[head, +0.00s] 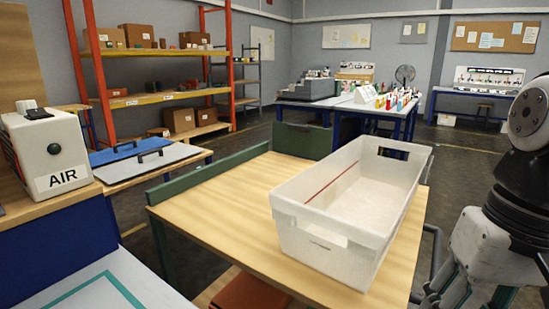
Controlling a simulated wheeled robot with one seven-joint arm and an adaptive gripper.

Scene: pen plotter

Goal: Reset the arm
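My arm (515,165) is at the right edge of the head view, with a pale rounded joint above a black section. My gripper (462,290) hangs below it at the lower right, beside the right side of the wooden table (225,205). Its grey linkage shows, but its lower end is cut off by the frame edge. Whether the fingers are open or shut cannot be made out. I see nothing held in the visible part. The gripper is to the right of a white bin (335,262) and appears apart from it.
The empty-looking white bin takes up the table's right part; the left part is bare. A white AIR box (50,150) stands at left. Shelves (160,98) and blue-legged benches (340,108) stand behind, with open floor between.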

